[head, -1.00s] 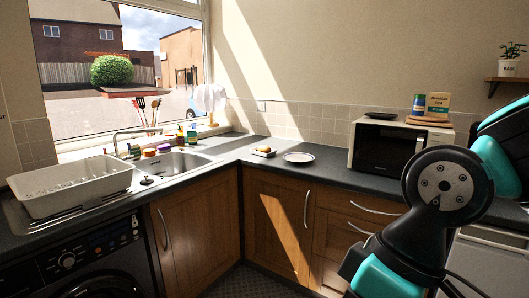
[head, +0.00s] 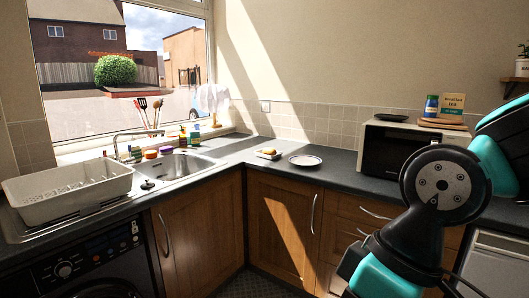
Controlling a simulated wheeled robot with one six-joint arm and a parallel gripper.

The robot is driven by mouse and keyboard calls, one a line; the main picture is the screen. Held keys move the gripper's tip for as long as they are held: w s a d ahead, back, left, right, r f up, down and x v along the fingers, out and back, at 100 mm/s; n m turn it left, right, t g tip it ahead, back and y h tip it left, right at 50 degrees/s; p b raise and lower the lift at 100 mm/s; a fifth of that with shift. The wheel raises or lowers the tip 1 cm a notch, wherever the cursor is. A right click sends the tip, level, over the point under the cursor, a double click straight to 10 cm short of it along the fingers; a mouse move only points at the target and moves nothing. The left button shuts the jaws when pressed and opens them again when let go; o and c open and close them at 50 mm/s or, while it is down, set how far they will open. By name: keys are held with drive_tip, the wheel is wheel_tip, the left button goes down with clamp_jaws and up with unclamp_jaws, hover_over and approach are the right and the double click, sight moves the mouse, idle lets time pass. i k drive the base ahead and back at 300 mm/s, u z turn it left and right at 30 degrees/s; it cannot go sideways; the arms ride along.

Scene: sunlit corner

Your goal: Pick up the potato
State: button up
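A small yellow-brown item that looks like the potato (head: 270,151) sits on a small, pale, shallow dish (head: 262,155) on the dark worktop, in the sunlit corner right of the sink. It is small in the head view, so I cannot be sure what it is. Only links of my arm show, at the right. My gripper is not in view, and no frame shows its fingers.
An empty plate (head: 305,160) lies right of the dish. A microwave (head: 391,150) stands further right. The sink (head: 179,166) and a dish rack (head: 67,190) are at left. Cabinets (head: 285,225) front the worktop (head: 240,159); dark floor (head: 245,285) is clear below.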

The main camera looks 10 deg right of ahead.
sight(269, 151)
drive_tip(key=u, duration=0.1)
drive_tip(key=i, duration=2.2)
drive_tip(key=z, duration=0.35)
drive_tip(key=i, duration=1.05)
drive_tip(key=z, duration=0.1)
